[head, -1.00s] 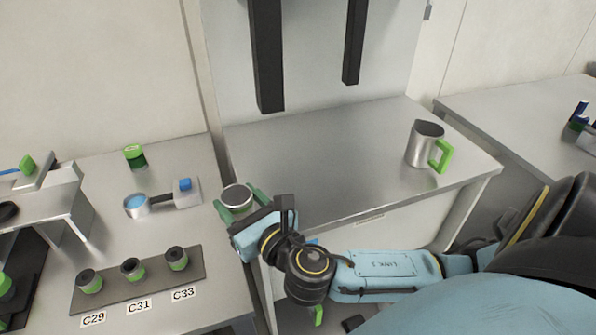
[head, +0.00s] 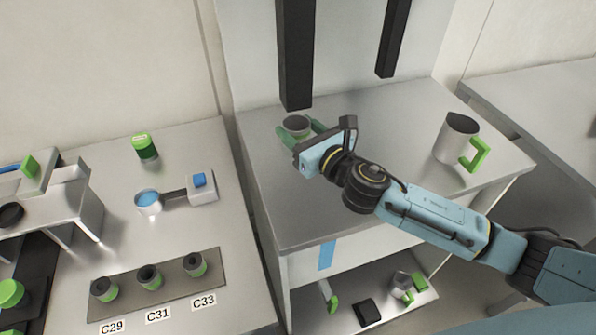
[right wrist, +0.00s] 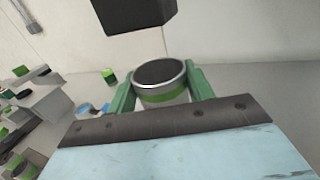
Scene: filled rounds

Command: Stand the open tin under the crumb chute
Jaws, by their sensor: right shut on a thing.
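My right gripper (head: 298,130) is shut on the open tin (head: 296,123), its green fingers on either side of it. The tin is upright, with a metal rim, a dark inside and a green band that shows in the right wrist view (right wrist: 163,97). It is over the back left of the metal counter, close by the lower end of the left black chute (head: 296,60). I cannot tell whether its base touches the counter. A second black chute (head: 393,40) hangs further right; no label shows which is the crumb chute. My left gripper is not in view.
A metal jug (head: 455,140) with a green handle stands on the counter's right. Loose things lie on the shelf below (head: 385,320).

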